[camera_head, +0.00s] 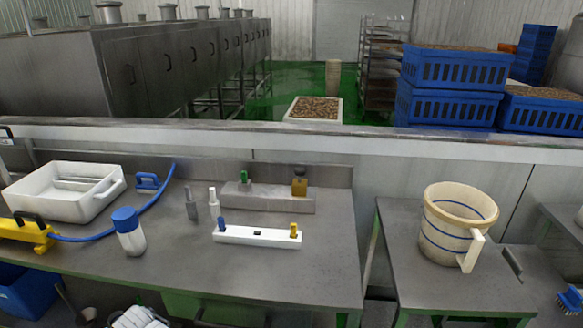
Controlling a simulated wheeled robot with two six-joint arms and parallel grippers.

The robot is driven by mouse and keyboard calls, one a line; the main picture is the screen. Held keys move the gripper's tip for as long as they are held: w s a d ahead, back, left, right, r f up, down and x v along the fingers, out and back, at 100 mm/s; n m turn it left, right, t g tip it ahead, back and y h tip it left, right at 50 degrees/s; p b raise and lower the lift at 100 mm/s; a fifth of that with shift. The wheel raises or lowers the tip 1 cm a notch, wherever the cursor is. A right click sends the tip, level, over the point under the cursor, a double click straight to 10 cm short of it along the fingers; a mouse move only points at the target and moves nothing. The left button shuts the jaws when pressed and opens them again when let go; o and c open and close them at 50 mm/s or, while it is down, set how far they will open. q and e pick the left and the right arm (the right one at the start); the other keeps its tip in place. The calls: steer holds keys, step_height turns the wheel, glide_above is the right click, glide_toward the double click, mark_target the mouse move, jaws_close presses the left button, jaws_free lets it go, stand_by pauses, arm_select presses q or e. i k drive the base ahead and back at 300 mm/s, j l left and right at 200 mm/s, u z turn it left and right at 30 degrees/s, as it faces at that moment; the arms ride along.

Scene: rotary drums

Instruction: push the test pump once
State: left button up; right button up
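A yellow device (24,233) with a black handle lies at the left edge of the grey steel table (290,275), partly cut off by the picture edge. A blue hose (130,225) runs from it across the table. It looks like the test pump, but no label shows to confirm this. A white bar (257,236) with a blue knob (222,225) and a yellow knob (293,230) lies on the same table. Neither of my grippers shows in the head view.
A white tray (40,206), a blue-capped bottle (131,242) and two small upright pieces stand on the table. Behind them a grey ledge (268,205) holds a green-topped item and an amber bottle (300,181). A striped jug (452,232) stands on the right table. The table's front right is clear.

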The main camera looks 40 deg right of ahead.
mark_target(300, 172)
steer(key=z, duration=1.5)
